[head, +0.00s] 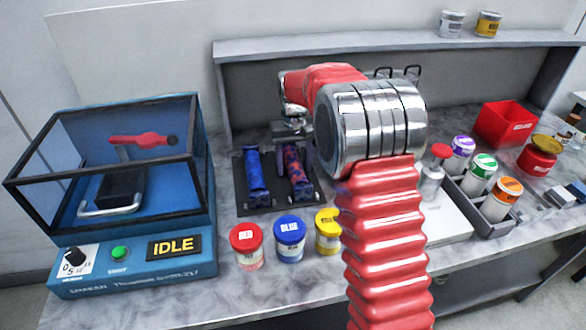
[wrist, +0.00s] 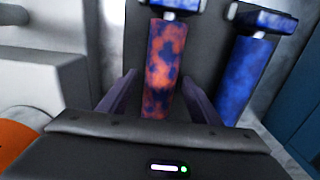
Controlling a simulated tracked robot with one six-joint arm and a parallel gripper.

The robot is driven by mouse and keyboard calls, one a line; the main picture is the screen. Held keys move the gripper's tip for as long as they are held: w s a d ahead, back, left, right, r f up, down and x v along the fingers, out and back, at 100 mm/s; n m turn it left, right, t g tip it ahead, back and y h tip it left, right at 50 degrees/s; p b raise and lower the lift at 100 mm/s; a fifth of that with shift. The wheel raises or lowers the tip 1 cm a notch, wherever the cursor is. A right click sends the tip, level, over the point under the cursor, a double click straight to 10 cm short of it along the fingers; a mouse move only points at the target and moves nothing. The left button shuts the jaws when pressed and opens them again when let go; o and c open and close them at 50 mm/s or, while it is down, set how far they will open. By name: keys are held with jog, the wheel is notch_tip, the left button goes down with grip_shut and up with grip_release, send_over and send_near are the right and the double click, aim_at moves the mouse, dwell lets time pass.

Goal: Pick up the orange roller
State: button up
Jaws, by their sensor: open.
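The orange roller, mottled with dark blue patches (head: 295,172), lies on a dark tray (head: 240,205) on the bench, beside a blue roller (head: 256,176). In the wrist view the orange roller (wrist: 165,50) runs away from me between my two fingers, and the blue roller (wrist: 248,70) is to its right. My gripper (wrist: 160,98) is open, one finger on each side of the orange roller's near part. I cannot tell whether the fingers touch it. In the head view my arm hides part of the gripper, which is above the orange roller.
Red (head: 246,246), blue (head: 289,240) and yellow (head: 328,232) lidded jars stand in front of the tray. A blue glazed machine (head: 130,270) reading IDLE is at the left. A jar rack (head: 490,225) and red bin (head: 507,122) are at the right. A shelf (head: 300,48) runs behind.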

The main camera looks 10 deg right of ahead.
jog(key=shift+c, duration=0.5)
grip_shut()
dwell(0.3)
